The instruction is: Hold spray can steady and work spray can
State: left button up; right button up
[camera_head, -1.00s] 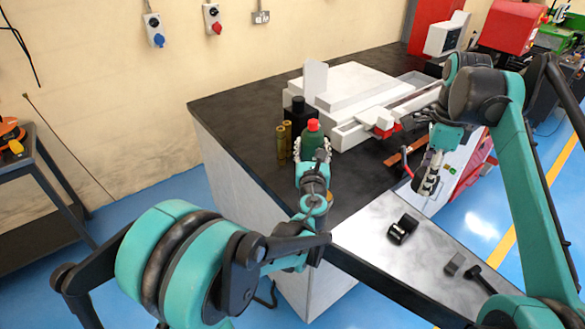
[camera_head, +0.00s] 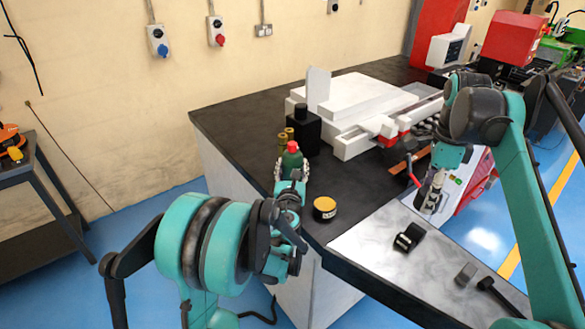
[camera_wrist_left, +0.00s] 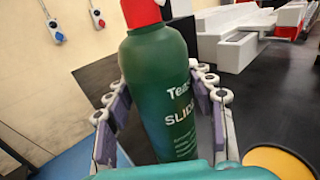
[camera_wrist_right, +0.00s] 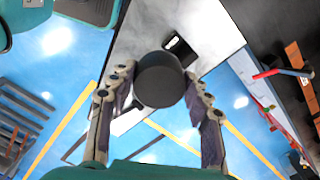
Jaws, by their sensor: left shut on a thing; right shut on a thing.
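The spray can, a green bottle with a red cap (camera_head: 291,160), is upright near the left edge of the dark worktop; its lettering shows in the left wrist view (camera_wrist_left: 165,90). My left gripper (camera_head: 291,170) is shut on it, one finger on each side. Whether its base touches the worktop is hidden. My right gripper (camera_head: 432,192) is over the worktop's front right part, apart from the can. In the right wrist view its fingers (camera_wrist_right: 160,95) are around a dark round-ended object (camera_wrist_right: 160,78). I cannot tell what it is.
A yellow-topped tin (camera_head: 325,207) stands right of my left gripper. A black container (camera_head: 303,130) and brass-coloured cylinders (camera_head: 283,136) stand behind the can. A white machine (camera_head: 365,105) is at the back. A black item (camera_head: 409,237) lies on the grey front surface.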

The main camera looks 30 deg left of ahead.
pick_arm(q)
jog(key=shift+f, duration=0.15)
jog(key=o, duration=1.7)
